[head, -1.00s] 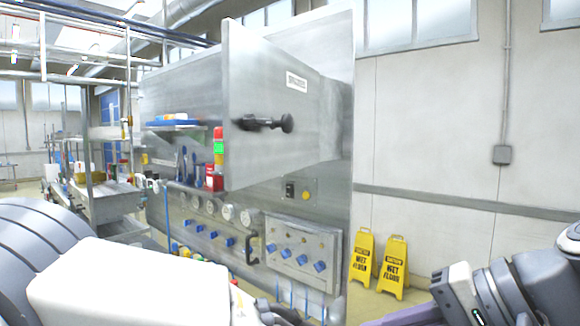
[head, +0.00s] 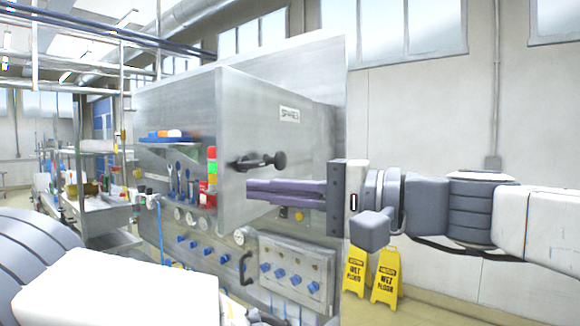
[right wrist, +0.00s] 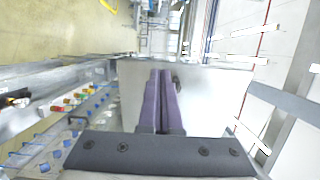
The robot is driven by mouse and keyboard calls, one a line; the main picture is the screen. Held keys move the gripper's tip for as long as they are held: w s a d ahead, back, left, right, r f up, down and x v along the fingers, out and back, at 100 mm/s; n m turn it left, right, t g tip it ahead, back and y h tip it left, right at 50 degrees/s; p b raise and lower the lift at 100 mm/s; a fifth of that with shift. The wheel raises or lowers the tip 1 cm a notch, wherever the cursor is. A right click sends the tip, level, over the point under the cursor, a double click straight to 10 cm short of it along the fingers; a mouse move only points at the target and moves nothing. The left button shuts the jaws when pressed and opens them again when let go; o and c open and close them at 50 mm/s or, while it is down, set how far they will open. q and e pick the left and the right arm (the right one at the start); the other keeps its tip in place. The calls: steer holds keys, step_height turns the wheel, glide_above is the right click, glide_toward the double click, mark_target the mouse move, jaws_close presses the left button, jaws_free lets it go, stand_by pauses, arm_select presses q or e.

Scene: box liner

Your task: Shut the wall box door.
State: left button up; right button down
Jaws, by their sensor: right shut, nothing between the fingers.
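The grey metal wall box door (head: 245,110) stands swung out from the wall panel, with its free edge toward me on the left. It carries a "SPARES" label and a black handle (head: 268,161). The door also shows in the right wrist view (right wrist: 215,92), with part of the handle (right wrist: 177,84) beside the fingertips. My right gripper (head: 249,190) reaches in from the right, its purple fingers shut and empty, in front of the door's outer face just below the handle. I cannot tell whether the fingertips touch the door. My left arm lies at the lower left; its fingers are not visible.
Left of the door are a blue tray (head: 165,140), hanging tools and a red-green item (head: 211,165). Below are gauges and a panel with blue knobs (head: 280,272). Yellow wet floor signs (head: 385,275) stand at the right. A metal cart (head: 100,210) is at the left.

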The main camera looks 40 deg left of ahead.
mark_target(225, 188)
steer(key=shift+s+a+r+p, duration=0.15)
steer(key=shift+a+p, duration=0.15)
steer(key=shift+a, duration=0.3)
steer(key=shift+s+a+r+p, duration=0.1)
steer(key=shift+a+p, duration=0.15)
steer(key=shift+a, duration=0.35)
steer(key=shift+a+f, duration=0.25)
steer(key=shift+a, duration=0.2)
